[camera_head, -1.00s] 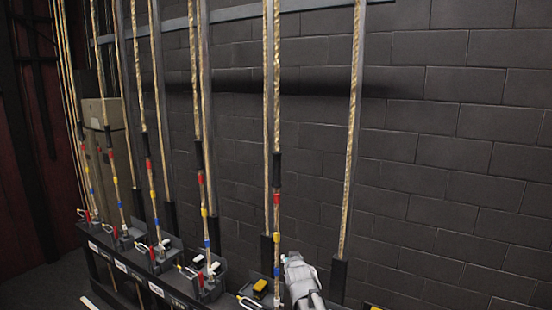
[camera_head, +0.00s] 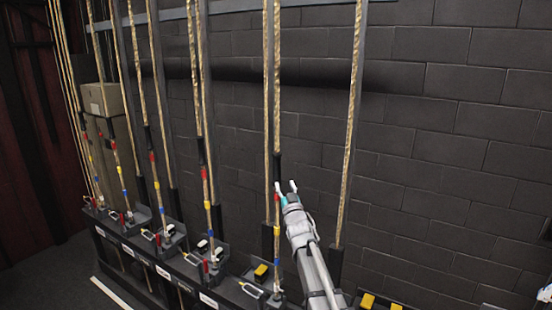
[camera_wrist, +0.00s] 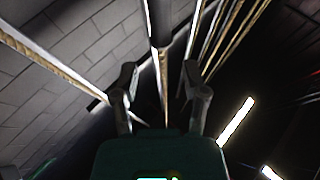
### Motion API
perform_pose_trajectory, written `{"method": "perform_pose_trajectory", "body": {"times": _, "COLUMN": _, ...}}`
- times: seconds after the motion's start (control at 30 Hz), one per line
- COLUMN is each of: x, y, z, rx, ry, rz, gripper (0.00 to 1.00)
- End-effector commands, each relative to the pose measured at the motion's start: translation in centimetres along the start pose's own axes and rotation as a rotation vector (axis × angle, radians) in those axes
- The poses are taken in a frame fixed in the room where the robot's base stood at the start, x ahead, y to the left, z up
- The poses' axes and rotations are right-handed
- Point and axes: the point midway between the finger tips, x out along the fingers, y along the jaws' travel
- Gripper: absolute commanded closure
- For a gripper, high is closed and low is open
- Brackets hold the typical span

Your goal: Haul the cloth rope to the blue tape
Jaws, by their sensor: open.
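Several tan ropes hang upright along the wall. I cannot read the rail labels well enough to tell which is the cloth rope.
A dark rail with rope locks and white labels (camera_head: 209,300) runs along the bottom. Another rope (camera_head: 350,130) hangs to the right, and several neighbours (camera_head: 196,100) hang to the left. A brown box (camera_head: 103,99) stands at the far left. A dark block wall (camera_head: 450,110) is behind.

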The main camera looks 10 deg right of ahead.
Motion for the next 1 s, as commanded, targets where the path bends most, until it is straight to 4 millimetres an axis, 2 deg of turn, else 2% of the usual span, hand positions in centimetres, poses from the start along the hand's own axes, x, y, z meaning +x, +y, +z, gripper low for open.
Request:
{"method": "perform_pose_trajectory", "body": {"times": 0.27, "x": 0.2, "y": 0.0, "z": 0.0, "rx": 0.000, "ry": -0.002, "rz": 0.001, "gripper": 0.42}}
{"method": "perform_pose_trajectory", "body": {"times": 0.47, "x": 1.4, "y": 0.0, "z": 0.0, "rx": 0.001, "ry": -0.002, "rz": 0.001, "gripper": 0.42}}
{"method": "perform_pose_trajectory", "body": {"times": 0.67, "x": 3.8, "y": 0.0, "z": 0.0, "rx": 0.001, "ry": -0.003, "rz": 0.000, "gripper": 0.42}}
{"method": "perform_pose_trajectory", "body": {"times": 1.0, "x": 9.1, "y": 0.0, "z": -0.1, "rx": 0.001, "ry": -0.003, "rz": 0.001, "gripper": 0.42}}
